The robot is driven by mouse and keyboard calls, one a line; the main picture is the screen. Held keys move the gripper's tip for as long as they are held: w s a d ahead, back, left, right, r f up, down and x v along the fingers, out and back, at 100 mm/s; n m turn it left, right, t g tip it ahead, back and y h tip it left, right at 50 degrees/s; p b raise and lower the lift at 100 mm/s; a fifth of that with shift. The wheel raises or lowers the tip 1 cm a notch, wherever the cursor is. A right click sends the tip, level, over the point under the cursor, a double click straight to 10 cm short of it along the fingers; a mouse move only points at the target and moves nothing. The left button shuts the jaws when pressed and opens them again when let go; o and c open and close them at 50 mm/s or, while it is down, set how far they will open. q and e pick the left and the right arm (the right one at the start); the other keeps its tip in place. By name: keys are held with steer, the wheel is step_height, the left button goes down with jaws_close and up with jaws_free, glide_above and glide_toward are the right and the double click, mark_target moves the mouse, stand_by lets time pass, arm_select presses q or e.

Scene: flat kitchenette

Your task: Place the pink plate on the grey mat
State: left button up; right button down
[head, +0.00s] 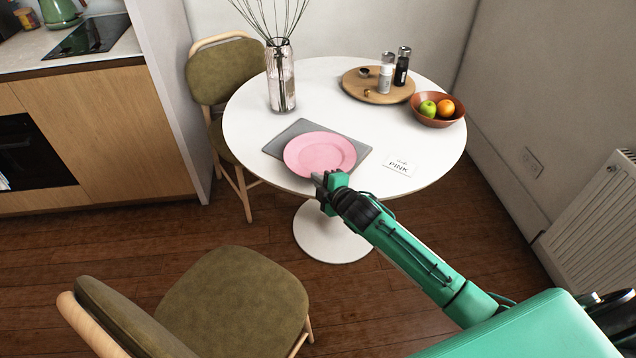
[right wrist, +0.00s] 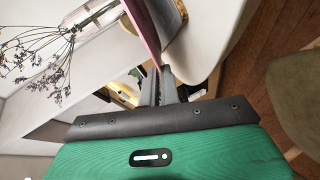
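The pink plate (head: 320,153) is over the grey mat (head: 293,130) on the round white table, covering the mat's middle and near part. I cannot tell whether the plate rests flat on the mat or is slightly above it. My right gripper (head: 320,181) is at the plate's near rim. In the right wrist view, its two fingers (right wrist: 161,75) are close together with the rim of the plate (right wrist: 148,32) between their tips. The mat also shows beside the plate in the right wrist view (right wrist: 166,17). My left gripper is not in view.
A white card reading PINK (head: 399,167) lies right of the mat. A glass vase with dry stems (head: 281,80) stands behind it. A round wooden board (head: 360,94) with shakers and a fruit bowl (head: 427,121) are at the back right. Chairs (head: 235,300) stand around the table.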

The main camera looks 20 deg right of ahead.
steer(key=shift+f, duration=0.4)
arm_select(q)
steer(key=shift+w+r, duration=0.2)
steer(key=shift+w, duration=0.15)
arm_select(e)
steer(key=c, duration=1.6)
jaws_free()
steer(key=shift+f, duration=0.1)
steer(key=shift+c, duration=0.2)
steer(key=shift+s, duration=0.1)
